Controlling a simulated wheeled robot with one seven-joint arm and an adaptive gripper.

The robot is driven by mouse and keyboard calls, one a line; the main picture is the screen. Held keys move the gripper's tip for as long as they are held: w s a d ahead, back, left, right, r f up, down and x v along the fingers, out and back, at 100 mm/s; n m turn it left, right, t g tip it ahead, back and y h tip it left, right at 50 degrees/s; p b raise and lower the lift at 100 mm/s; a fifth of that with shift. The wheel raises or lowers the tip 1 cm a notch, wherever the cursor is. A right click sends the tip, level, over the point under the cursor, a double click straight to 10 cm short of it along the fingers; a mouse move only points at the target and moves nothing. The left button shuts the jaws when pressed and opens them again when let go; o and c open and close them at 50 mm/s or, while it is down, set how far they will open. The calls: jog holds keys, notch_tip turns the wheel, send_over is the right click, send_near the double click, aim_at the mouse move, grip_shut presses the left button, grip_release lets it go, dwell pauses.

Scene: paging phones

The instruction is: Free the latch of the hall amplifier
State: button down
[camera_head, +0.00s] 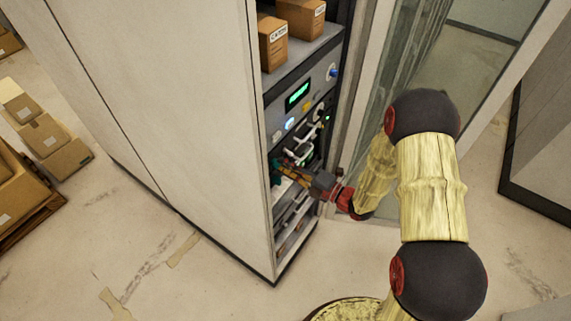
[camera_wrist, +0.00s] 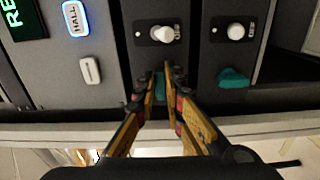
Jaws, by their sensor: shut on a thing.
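My gripper (camera_wrist: 167,72) is in front of the rack panel in the wrist view, its two yellow-brown fingers reaching to a dark module with a white knob (camera_wrist: 166,34). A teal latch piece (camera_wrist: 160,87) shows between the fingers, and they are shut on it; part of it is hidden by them. A second teal latch (camera_wrist: 234,78) sits on the neighbouring module with another white knob (camera_wrist: 236,31), apart from the fingers. A lit HALL label (camera_wrist: 75,18) is on the grey panel at left. In the head view my gripper (camera_head: 283,169) is at the rack front.
A green display (camera_head: 297,95) is on the rack above the modules. Cardboard boxes (camera_head: 272,42) stand on the upper shelf. The tall cabinet side (camera_head: 200,110) is left of my gripper, and a glass door frame (camera_head: 375,90) is to the right. The floor in front is clear.

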jog(key=c, duration=1.9)
grip_release()
jog(key=v, duration=1.2)
